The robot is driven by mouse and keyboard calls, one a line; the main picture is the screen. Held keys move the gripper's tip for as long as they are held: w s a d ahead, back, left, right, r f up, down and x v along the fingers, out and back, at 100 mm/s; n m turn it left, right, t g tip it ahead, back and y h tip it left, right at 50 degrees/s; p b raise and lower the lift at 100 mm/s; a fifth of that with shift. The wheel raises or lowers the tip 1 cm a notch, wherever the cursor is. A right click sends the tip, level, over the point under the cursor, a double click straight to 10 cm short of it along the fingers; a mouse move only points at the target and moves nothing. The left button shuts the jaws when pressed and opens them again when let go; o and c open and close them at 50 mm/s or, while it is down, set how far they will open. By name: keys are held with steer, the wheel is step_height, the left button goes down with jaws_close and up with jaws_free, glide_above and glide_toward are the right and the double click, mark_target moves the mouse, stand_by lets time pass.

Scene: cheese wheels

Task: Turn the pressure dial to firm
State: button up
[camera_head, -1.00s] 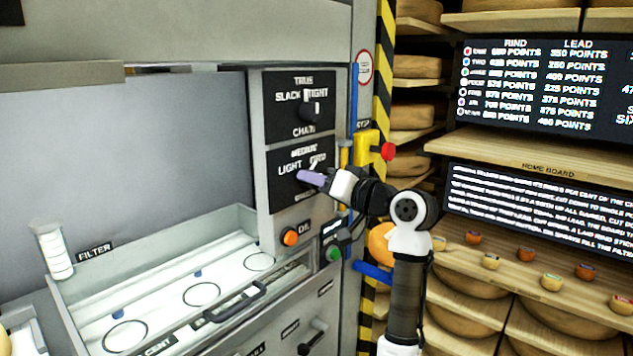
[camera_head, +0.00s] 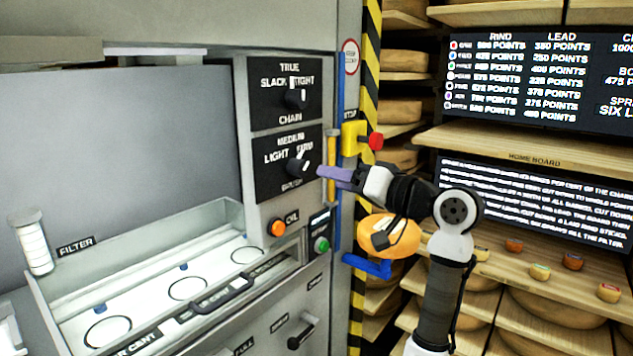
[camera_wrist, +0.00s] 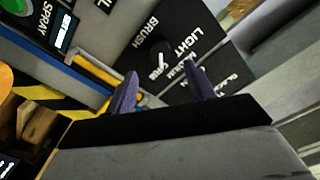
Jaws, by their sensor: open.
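The lower black panel (camera_head: 283,188) is labelled light, medium and firm, with brush beneath. Its black dial (camera_head: 300,164) shows clear of my gripper, and its raised bar appears tilted to the upper right, toward the firm label. The dial (camera_wrist: 160,50) also shows in the wrist view, its white mark near the word that seems to read firm. My gripper (camera_head: 324,172), with purple fingers, is just right of the panel. In the wrist view my gripper (camera_wrist: 163,78) is open and empty, its fingers spread on either side of the view to the dial, apart from it.
A chain dial (camera_head: 296,98) sits above. An orange button (camera_head: 277,227) and a green button (camera_head: 321,244) are below. A yellow box with a red knob (camera_head: 375,141), a blue handle (camera_head: 366,266) and cheese shelves (camera_head: 520,145) are to the right.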

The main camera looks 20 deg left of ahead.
steer(key=b+v, duration=0.1)
steer(key=v, duration=0.4)
